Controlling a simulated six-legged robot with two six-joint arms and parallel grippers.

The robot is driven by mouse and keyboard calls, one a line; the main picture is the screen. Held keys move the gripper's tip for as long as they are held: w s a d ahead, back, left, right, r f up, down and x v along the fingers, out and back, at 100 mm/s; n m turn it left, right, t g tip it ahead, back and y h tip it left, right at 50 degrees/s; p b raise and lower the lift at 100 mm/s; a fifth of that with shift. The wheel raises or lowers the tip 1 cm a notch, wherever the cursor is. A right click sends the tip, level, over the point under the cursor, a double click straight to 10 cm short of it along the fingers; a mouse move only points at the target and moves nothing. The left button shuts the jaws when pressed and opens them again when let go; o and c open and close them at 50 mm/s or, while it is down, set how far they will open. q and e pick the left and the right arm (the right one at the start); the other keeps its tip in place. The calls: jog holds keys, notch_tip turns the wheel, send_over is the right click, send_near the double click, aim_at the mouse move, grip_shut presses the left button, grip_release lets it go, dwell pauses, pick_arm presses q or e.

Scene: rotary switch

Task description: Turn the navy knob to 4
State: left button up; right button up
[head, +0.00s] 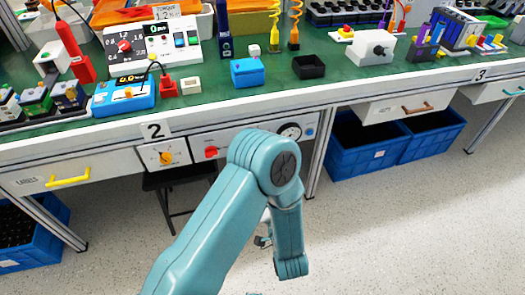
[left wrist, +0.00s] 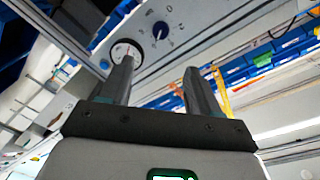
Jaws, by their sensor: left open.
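The navy knob (left wrist: 160,30) shows in the left wrist view on a pale panel, with small marks around it that I cannot read clearly. In the head view a small blue spot (head: 310,132) sits just right of the round gauge on the drawer-height panel; its setting is too small to tell. My left gripper (left wrist: 158,68) is open and empty, its two fingers pointing toward the panel, with the knob beyond and between them, apart from both. In the head view my teal arm hides most of that gripper. My right gripper is not in view.
The round gauge (head: 291,131) is beside the blue spot, also seen in the left wrist view (left wrist: 125,50). A red knob (head: 211,152) and an orange-yellow knob (head: 165,157) lie further left. Blue crates (head: 365,160) stand under the bench. Floor in front is clear.

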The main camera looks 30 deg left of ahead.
pick_arm(q)
jog(key=b+x, duration=0.1)
jog(key=x, duration=1.5)
jog(key=shift+b, duration=0.3)
jog(key=c, duration=1)
